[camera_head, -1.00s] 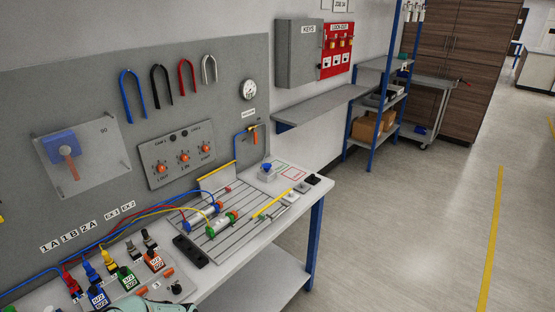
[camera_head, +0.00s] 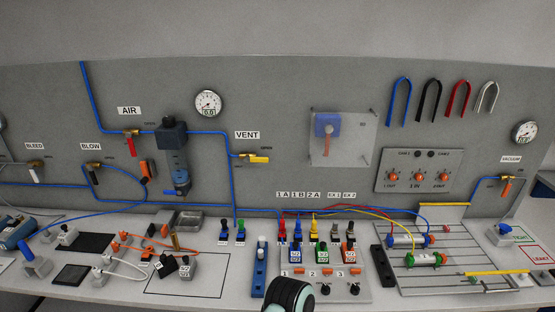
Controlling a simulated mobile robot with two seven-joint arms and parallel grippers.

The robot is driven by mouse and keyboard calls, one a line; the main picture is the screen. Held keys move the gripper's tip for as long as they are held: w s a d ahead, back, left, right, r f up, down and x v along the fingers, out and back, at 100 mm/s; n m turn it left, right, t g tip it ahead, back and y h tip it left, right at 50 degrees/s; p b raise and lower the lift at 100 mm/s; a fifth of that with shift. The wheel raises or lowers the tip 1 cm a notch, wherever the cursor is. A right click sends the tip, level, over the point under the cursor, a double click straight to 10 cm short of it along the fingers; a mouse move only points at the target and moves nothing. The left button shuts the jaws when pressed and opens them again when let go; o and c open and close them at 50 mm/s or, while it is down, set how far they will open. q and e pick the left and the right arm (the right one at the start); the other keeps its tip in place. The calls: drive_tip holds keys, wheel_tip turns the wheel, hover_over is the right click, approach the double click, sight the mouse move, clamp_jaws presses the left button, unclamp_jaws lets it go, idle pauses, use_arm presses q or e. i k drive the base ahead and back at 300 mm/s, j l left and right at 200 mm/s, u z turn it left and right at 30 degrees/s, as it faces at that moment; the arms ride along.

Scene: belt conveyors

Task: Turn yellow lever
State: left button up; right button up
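The yellow lever (camera_head: 258,159) is on the valve under the VENT label (camera_head: 247,135), on the grey back panel left of centre. It lies roughly level with its handle toward the right, just below a small OPEN mark. The valve joins a blue pipe (camera_head: 231,180) that runs down to the bench. Neither of my grippers shows. A dark rounded part with a teal edge, which looks like one of my arm links, shows at the bottom middle, well below the lever.
A red lever (camera_head: 130,146) hangs down under AIR, left of a filter unit (camera_head: 174,155). A gauge (camera_head: 208,103) sits above. The bench below holds several coloured valves, cylinders on a slotted plate (camera_head: 447,277) and a small metal tray (camera_head: 183,220). The panel around the lever is clear.

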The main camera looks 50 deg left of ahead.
sight(256, 160)
drive_tip(key=u, duration=1.9)
drive_tip(key=j, duration=0.1)
drive_tip(key=k+u, duration=0.05)
